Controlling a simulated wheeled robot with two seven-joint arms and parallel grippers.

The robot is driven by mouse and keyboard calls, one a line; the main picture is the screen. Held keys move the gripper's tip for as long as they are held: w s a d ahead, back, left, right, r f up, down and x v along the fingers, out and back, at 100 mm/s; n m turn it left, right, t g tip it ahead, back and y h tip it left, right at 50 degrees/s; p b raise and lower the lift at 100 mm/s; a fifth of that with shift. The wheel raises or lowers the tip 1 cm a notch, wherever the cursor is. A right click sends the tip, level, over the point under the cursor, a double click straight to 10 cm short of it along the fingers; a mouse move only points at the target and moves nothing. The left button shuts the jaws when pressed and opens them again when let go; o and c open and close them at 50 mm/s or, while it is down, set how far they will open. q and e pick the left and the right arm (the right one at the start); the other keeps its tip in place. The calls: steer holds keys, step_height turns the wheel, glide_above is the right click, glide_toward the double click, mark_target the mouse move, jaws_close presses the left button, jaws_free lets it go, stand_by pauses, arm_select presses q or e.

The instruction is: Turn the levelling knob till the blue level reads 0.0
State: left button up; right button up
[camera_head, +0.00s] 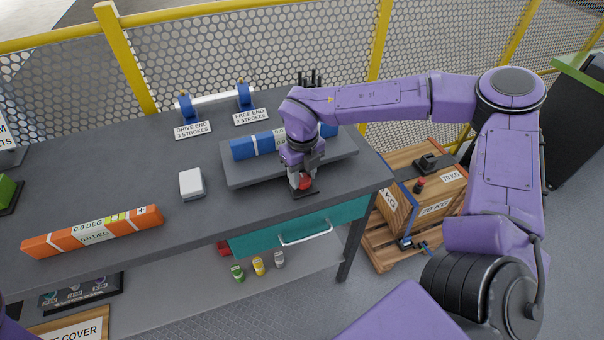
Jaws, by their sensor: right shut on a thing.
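The blue level (252,146) lies on a grey raised plate (240,178) towards the back of the bench. My right arm crosses in front of it, and only the start of its reading shows, too little to read. The red levelling knob (306,184) is at the plate's front right, above a small dark base. My right gripper (302,179) points down from above and is shut on the knob, partly hiding it. My left gripper is not in view.
An orange level (60,241) lies at the bench's front left. A white box (191,183) sits left of the plate. A blue-ended roller (216,99) stands behind, with stroke labels. Wooden crates (425,195) stand right of the bench, and a yellow-framed mesh fence runs behind.

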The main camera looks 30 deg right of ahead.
mark_target(301, 177)
steer(key=shift+w+r, duration=0.15)
steer(key=o, duration=1.1)
steer(key=shift+c, duration=0.2)
step_height(301, 177, up, 10)
steer(key=b, duration=0.1)
steer(key=shift+r+b, duration=0.2)
steer(key=shift+b, duration=0.2)
